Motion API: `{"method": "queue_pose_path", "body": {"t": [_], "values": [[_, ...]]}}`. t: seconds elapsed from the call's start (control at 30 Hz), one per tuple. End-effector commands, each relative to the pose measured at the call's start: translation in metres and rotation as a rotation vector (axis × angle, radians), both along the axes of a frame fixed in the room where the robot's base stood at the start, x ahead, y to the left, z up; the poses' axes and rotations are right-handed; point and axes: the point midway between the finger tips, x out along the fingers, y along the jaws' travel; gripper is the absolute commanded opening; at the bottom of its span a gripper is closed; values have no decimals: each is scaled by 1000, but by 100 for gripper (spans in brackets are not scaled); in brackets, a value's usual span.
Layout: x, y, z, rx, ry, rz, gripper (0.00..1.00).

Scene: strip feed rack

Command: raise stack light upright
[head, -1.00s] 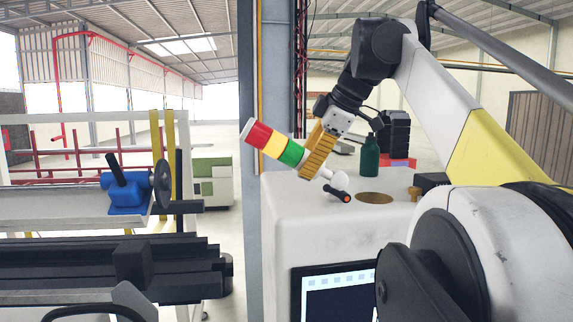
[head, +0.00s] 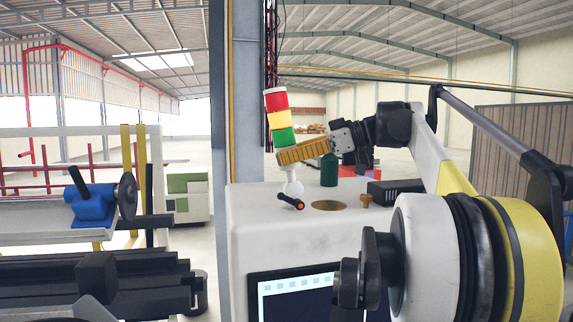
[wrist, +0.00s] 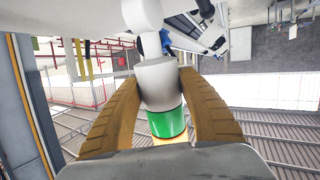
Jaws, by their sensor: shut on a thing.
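The stack light (head: 281,119) has red, yellow and green segments and stands nearly upright, with its top leaning slightly left. Its white base joins a white pivot (head: 293,188) on top of the white machine cabinet (head: 250,215). A black lever with an orange tip (head: 291,202) sits at the pivot. My gripper (head: 284,156) reaches in from the right and is shut on the stack light just below the green segment. In the wrist view, the ridged yellow fingers lie on both sides of the light's grey-white base (wrist: 159,82), and the green segment (wrist: 167,122) shows between them.
A green bottle (head: 329,171), a round brass-coloured disc (head: 329,206) and a small brass knob (head: 367,200) are on the cabinet top, right of the light. A grey column (head: 222,110) stands behind on the left. A screen (head: 292,292) is on the cabinet's front.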

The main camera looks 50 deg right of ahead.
Motion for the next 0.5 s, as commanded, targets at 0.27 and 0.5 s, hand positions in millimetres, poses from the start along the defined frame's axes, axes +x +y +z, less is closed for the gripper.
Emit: {"method": "queue_pose_path", "body": {"t": [0.27,0.5], "values": [[-6,-12,-2,123,-72,-1,5],[-9,-15,-2,169,-99,-1,5]]}}
